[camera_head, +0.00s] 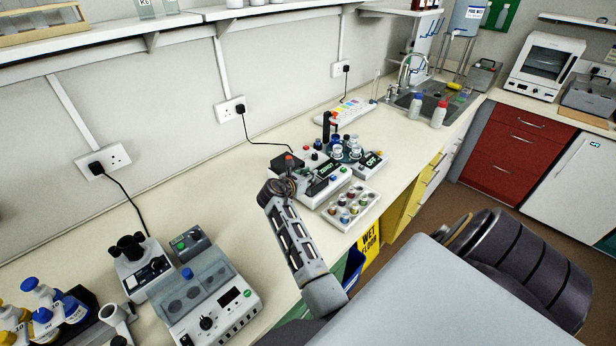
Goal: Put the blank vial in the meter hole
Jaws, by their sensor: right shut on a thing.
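My right gripper (288,170) is at the left end of the bench meter (326,181), which has a lit display. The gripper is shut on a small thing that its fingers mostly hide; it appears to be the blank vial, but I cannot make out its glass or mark. The meter hole is also hidden behind the gripper, so I cannot tell whether the vial touches it. A pale vial rack (334,221) with several capped vials stands in front of the meter. My left gripper is not in view.
Another unit (372,161) with an "OFF" display and a cluster of bottles stand behind and right of the meter. Bare bench lies left of my right gripper.

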